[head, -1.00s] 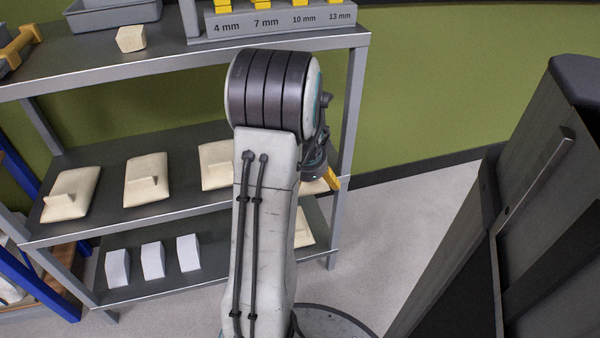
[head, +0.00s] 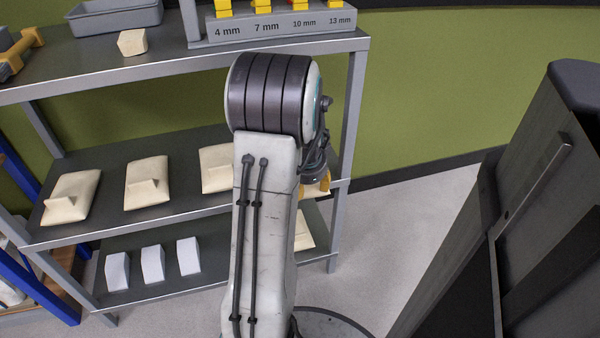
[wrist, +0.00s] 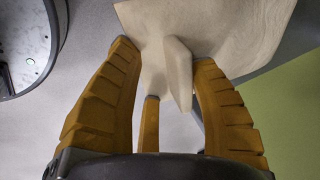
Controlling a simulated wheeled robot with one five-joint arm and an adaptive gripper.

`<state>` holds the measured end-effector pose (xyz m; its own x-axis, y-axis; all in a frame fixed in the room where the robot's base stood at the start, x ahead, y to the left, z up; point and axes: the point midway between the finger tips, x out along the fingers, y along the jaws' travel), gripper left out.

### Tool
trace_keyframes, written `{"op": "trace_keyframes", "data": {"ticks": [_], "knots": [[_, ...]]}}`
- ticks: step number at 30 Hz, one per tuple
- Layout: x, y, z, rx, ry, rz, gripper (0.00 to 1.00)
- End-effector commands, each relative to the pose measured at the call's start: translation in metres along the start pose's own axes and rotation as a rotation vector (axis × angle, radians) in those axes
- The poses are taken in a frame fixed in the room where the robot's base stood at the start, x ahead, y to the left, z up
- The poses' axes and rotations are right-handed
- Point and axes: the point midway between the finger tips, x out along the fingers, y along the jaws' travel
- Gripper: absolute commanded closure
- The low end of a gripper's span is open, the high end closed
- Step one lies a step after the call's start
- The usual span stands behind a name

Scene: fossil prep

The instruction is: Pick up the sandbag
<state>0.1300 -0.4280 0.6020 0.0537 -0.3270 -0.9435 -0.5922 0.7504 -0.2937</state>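A cream sandbag with a raised grip tab (wrist: 178,72) fills the top of the wrist view (wrist: 240,25). My gripper (wrist: 164,62) has its yellow fingers spread, with the tab between the left and right ones. Gaps show beside the tab, so the fingers look open; the right fingertip is close to the bag, and contact is unclear. In the head view my gripper (head: 316,187) is at the right end of the middle shelf, and my arm hides most of that spot. Similar sandbags lie on this shelf at left (head: 72,197), centre (head: 148,183) and partly behind my arm (head: 216,169).
The grey shelf unit (head: 110,225) has a post at its right end (head: 352,120). White blocks (head: 152,264) and a partly hidden cream item (head: 304,235) are on the lower shelf. A labelled rack (head: 275,27) stands on top.

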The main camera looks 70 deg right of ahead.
Motion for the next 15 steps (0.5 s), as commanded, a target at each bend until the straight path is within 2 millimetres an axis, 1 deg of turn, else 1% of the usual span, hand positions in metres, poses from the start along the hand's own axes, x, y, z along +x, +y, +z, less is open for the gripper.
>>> {"op": "trace_keyframes", "data": {"ticks": [1,3,5,15], "knots": [[0.0018,0.0013,-0.0002,0.004,-0.001,0.003,0.81],[0.0021,0.0016,-0.0002,0.004,-0.001,0.004,0.88],[0.0023,0.0019,-0.0001,0.004,-0.002,0.004,0.9],[0.0035,0.0034,0.0005,0.004,-0.003,0.008,0.94]]}}
